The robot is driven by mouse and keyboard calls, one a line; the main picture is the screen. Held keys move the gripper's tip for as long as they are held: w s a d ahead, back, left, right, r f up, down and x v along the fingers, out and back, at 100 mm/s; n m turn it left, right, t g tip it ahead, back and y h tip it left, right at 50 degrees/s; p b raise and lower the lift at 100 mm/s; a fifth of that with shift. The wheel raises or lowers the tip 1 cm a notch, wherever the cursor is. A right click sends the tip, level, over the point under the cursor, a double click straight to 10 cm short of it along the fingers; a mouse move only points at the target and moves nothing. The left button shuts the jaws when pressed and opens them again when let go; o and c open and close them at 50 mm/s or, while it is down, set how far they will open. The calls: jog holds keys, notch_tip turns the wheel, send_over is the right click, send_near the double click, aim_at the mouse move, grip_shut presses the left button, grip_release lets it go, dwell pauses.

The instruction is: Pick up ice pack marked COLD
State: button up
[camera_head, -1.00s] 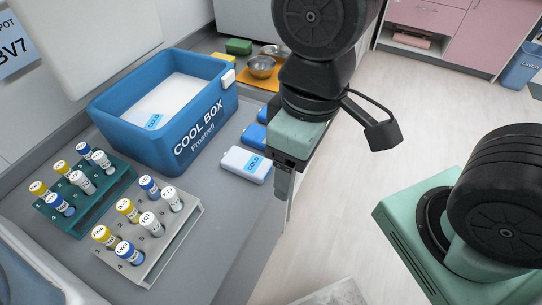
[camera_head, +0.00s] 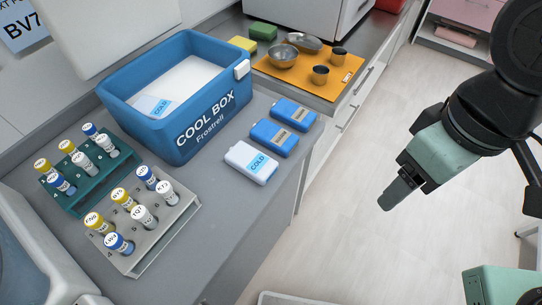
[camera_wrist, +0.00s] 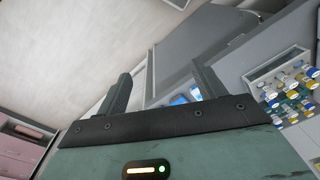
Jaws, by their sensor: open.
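A white ice pack (camera_head: 251,163) with a light blue COLD label lies flat on the grey counter, in front of the cool box. Another white pack marked COLD (camera_head: 155,106) lies inside the blue cool box (camera_head: 213,122). Two blue packs (camera_head: 274,138) (camera_head: 294,114) with pale labels lie behind the white one on the counter. My gripper (camera_head: 398,193) is open and empty, over the floor to the right of the counter, apart from all packs. In the wrist view its two fingers (camera_wrist: 160,84) stand apart; small blue shapes beyond them are too small to identify.
A teal rack (camera_head: 91,188) and a grey rack (camera_head: 152,252) of capped tubes stand left of the white pack. An orange mat (camera_head: 345,90) with metal bowls and cups lies at the back. Floor beside the counter is clear.

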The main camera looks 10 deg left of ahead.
jog(key=m+t+y+b, duration=0.6)
jog(key=m+y+b, duration=0.45)
jog(key=m, duration=2.05)
send_near(247, 156)
jog(key=shift+w+d+f+y+p, duration=0.1)
jog(key=shift+w+f+y+p, duration=0.1)
jog(key=shift+f+y+p, duration=0.25)
jog(key=shift+w+f+y+p, duration=0.2)
jog(key=shift+f+p, duration=0.25)
jog(key=shift+p, duration=0.05)
jog(key=shift+w+a+r, duration=0.1)
jog(key=shift+a, duration=0.25)
jog(key=shift+w+a, duration=0.25)
jog(key=shift+a, duration=0.2)
jog(key=shift+p+x, duration=0.75)
jog(key=shift+x, duration=2.3)
jog(key=shift+s, duration=0.15)
